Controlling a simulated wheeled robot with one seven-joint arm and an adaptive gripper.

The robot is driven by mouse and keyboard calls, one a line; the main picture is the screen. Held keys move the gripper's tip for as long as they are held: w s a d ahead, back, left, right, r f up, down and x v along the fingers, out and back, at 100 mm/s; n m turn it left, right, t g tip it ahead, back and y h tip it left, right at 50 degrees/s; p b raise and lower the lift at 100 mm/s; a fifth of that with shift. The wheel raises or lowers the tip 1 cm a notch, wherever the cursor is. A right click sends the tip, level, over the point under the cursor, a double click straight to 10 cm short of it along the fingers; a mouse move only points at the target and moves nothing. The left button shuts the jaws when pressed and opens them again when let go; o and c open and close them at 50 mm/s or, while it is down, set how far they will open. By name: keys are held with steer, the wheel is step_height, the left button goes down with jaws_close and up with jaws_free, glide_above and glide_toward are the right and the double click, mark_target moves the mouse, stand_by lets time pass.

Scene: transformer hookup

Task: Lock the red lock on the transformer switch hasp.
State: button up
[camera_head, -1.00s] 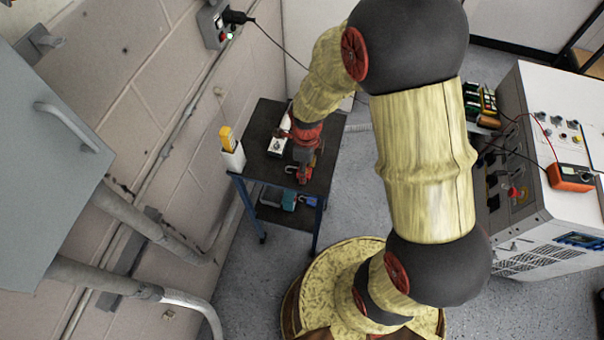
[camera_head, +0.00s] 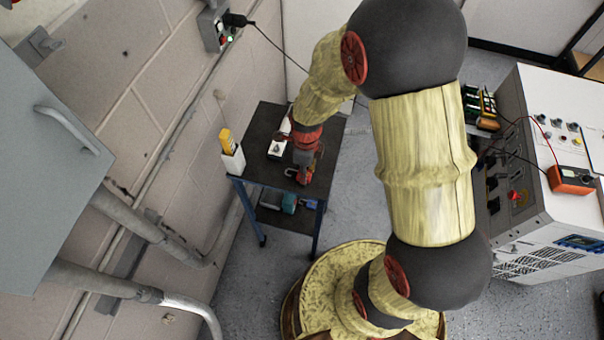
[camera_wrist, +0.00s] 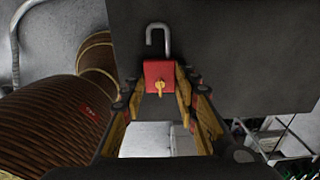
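The red lock (camera_wrist: 160,75) shows in the wrist view with its grey shackle (camera_wrist: 157,38) standing open and pointing up in the picture. A yellow key (camera_wrist: 159,90) sits in its lower end. My gripper (camera_wrist: 160,88) has its fingers spread, one on each side of the lock; whether the pads touch it is not clear. In the head view my gripper (camera_head: 304,166) is over the near part of the dark cart top (camera_head: 262,150), with a bit of red at its tip. I cannot make out the switch hasp in either view.
A white holder (camera_head: 233,160) with a yellow device stands at the cart's left corner. A light box (camera_head: 277,148) lies beside my gripper. A grey cabinet (camera_head: 50,170) and pipes are at left. A white equipment cabinet (camera_head: 560,150) with an orange meter (camera_head: 571,180) stands at right.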

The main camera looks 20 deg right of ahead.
steer(key=c, duration=0.6)
jaws_close()
steer(key=shift+r, duration=0.15)
steer(key=shift+r+p, duration=2.35)
steer(key=shift+r, duration=0.55)
steer(key=shift+s+f, duration=0.1)
